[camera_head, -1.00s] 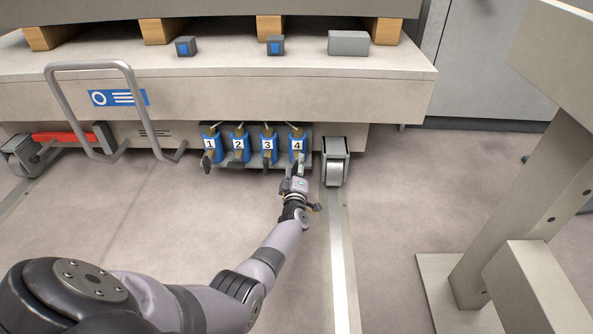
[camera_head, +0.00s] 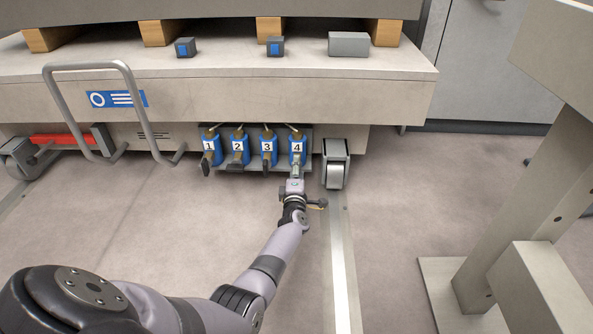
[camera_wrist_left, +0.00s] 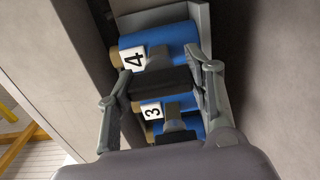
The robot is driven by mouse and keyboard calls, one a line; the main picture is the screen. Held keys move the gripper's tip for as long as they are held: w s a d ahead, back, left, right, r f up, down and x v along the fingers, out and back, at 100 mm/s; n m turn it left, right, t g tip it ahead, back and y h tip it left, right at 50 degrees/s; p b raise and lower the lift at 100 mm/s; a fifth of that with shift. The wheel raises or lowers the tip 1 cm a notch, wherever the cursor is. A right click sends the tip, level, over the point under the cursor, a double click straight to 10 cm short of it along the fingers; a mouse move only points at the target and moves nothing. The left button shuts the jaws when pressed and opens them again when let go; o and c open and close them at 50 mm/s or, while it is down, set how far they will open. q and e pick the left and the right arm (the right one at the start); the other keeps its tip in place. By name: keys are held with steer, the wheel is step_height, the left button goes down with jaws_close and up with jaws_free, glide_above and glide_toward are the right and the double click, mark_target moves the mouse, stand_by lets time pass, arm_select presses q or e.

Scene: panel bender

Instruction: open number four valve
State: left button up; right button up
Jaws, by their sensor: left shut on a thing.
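The number four valve (camera_head: 297,147) is a blue body with a white "4" label, last on the right in a row under the machine's front panel. It also shows near the top in the left wrist view (camera_wrist_left: 178,42). My left gripper (camera_head: 295,170) is at its lower front. In the wrist view the gripper's fingers (camera_wrist_left: 163,88) stand on either side of a dark handle (camera_wrist_left: 165,84) below the "4" label, shut on it. In the head view the gripper hides that handle. My right gripper is not in view.
A caster wheel (camera_head: 335,168) stands just right of valve four. A bent grey tube handle (camera_head: 140,105) juts out at left. The floor in front is clear.

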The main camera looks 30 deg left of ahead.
arm_select(q)
steer(key=o, duration=1.2)
steer(key=shift+c, duration=0.2)
